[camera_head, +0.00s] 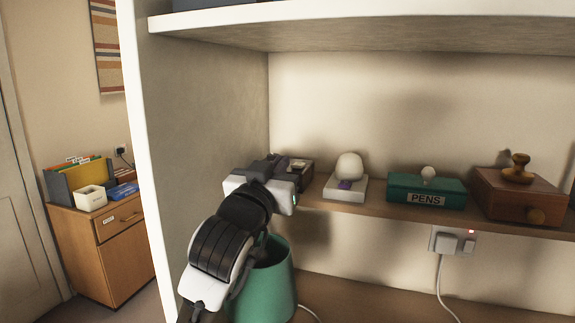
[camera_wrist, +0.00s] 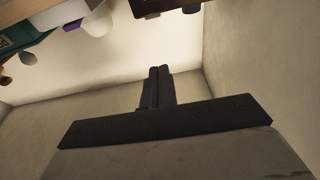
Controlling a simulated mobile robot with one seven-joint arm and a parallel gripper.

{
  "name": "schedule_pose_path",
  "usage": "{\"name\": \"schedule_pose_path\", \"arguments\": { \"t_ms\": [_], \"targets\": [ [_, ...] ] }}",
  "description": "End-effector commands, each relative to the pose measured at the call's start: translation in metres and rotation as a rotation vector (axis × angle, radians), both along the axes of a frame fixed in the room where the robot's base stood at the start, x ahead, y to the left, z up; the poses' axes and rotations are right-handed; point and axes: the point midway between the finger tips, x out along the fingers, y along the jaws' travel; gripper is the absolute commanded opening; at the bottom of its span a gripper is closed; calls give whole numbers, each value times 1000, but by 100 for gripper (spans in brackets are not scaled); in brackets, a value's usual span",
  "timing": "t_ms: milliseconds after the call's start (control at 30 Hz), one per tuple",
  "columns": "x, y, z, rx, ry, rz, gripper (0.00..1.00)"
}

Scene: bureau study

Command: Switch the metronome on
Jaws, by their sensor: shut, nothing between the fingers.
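My gripper (camera_head: 270,161) is inside the shelf bay at the left, in front of a dark box (camera_head: 300,168) on the small shelf. In the wrist view my gripper (camera_wrist: 158,71) shows its two dark fingers together, with nothing between them. The dark box is partly hidden behind my gripper; a lighter piece shows on its top. In the wrist view, which is upside down, the dark box (camera_wrist: 160,5) is at the top edge, apart from the fingers, with a rounded knob on it. It may be the metronome, but I cannot tell for sure.
Along the small shelf (camera_head: 385,205) stand a white base with a rounded white top (camera_head: 349,168), a green PENS box (camera_head: 440,190) and a wooden box with a knob (camera_head: 535,200). Below are a green bin (camera_head: 277,285) and a socket (camera_head: 445,242). A white-edged side panel (camera_head: 150,150) stands left.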

Motion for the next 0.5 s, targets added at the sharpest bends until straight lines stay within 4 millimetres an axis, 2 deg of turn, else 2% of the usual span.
{"name": "schedule_pose_path", "arguments": {
  "t_ms": [167, 467, 500],
  "targets": [
    [27, -9, 9, 0, 3, -1, 0],
    [88, -29, 24, 2, 1, 1, 0],
    [88, -28, 9, 1, 1, 2, 0]
  ]
}}
